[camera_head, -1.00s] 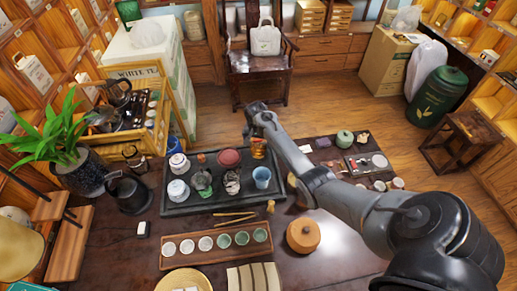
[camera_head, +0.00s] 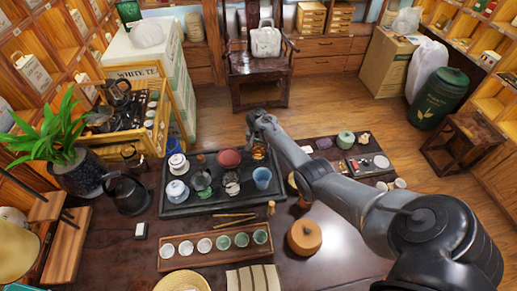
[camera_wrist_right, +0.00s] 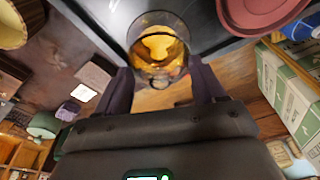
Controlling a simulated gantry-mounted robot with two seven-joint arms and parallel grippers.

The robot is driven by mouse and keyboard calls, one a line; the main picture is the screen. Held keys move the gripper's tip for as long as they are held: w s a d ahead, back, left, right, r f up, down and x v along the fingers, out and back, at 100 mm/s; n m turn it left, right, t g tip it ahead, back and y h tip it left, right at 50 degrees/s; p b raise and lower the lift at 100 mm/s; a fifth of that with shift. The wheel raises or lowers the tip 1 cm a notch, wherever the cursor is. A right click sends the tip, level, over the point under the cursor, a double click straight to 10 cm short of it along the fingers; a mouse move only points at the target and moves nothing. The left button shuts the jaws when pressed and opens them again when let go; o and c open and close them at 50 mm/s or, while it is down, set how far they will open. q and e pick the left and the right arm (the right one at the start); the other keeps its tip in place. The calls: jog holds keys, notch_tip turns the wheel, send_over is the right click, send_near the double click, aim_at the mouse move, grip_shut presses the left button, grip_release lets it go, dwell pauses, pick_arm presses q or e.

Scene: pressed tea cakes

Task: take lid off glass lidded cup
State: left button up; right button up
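A glass cup with amber contents (camera_head: 259,152) stands at the back right of the dark tea tray (camera_head: 212,208). In the right wrist view the cup (camera_wrist_right: 158,50) is seen from above, its clear round rim just beyond my fingertips; I cannot clearly make out its lid. My right gripper (camera_head: 257,134) is at the far side of the cup in the head view. In the right wrist view, its two fingers (camera_wrist_right: 160,76) are spread on either side of the cup's near edge, with a gap between them. My left gripper is not in view.
A red round item (camera_head: 229,158) stands left of the cup, and a blue cup (camera_head: 262,177) stands in front. White lidded cups (camera_head: 177,190) and other glassware fill the tray's left and middle. A row of small cups (camera_head: 213,244) lies in front of the tray.

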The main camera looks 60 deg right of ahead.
jog(key=c, duration=0.7)
jog(key=shift+f, duration=0.1)
jog(key=shift+c, duration=0.2)
